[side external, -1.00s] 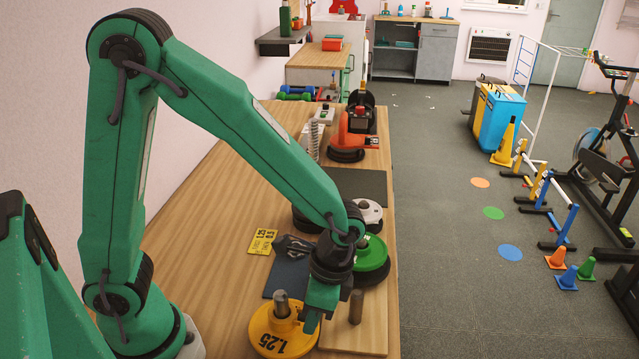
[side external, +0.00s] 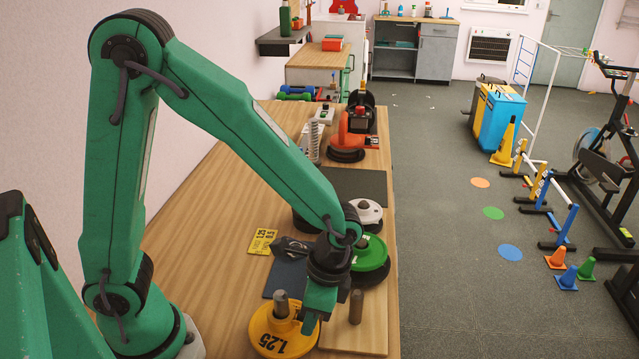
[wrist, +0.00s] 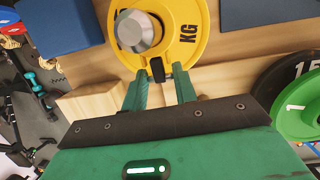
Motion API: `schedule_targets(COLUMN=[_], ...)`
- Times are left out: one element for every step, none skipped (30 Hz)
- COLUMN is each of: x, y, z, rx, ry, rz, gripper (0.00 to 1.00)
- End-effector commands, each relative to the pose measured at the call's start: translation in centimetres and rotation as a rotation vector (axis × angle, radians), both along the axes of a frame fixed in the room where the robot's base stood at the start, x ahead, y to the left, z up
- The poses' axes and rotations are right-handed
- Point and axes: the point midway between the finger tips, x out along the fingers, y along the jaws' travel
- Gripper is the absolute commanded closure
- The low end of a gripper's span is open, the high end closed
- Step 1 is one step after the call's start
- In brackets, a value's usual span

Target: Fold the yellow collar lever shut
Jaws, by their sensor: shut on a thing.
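A yellow 1.25 disc (side external: 268,340) lies flat at the near end of the bench around an upright metal post (side external: 281,304). The wrist view shows the yellow disc (wrist: 193,14) and the post's round grey top (wrist: 134,30). A small dark tab (wrist: 157,72) at the disc's edge, which looks like the collar lever, sits between my fingers. My gripper (wrist: 158,90) is shut on it; the exact contact is hard to see. In the side view my gripper (side external: 318,305) points down at the disc's right edge, and its fingers hide part of that edge.
A bare peg (side external: 356,307) stands on the wooden board just right of my gripper. Green (side external: 372,253) and white (side external: 369,212) plates lie behind it. A yellow card (side external: 262,241) and a dark blue mat (side external: 284,279) lie to the left. The bench's left side is clear.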

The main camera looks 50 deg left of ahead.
Motion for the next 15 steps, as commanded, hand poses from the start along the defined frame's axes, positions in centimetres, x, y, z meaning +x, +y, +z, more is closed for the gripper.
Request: schedule_targets(x=[-0.19,-0.22,-0.26,-0.29,-0.32,-0.36,-0.38,-0.40,-0.43,-0.45,-0.45,-0.47,-0.47,-0.48,-0.48], y=[0.13,0.16,0.19,0.23,0.26,0.29,0.32,0.33,0.36,0.37,0.39,0.41,0.41,0.41,0.41], z=[-0.12,-0.14,-0.18,-0.20,-0.23,-0.26,-0.28,-0.31,-0.33,-0.35,-0.36,-0.37,-0.38,-0.38,-0.38], rx=[0.002,0.002,0.003,0.002,0.002,0.002,0.002,0.002,0.002,0.002,0.002,0.002,0.002,0.003,0.003], ry=[0.005,0.005,0.006,0.006,0.006,0.006,0.006,0.006,0.006,0.006,0.006,0.006,0.006,0.007,0.007], rz=[0.000,0.000,0.001,0.001,0.001,0.001,0.001,0.001,0.001,0.001,0.001,0.001,0.001,0.001,0.001], gripper=[0.81,0.81,0.81,0.81,0.81,0.81,0.81,0.81,0.81,0.81,0.81,0.81,0.81,0.81,0.81])
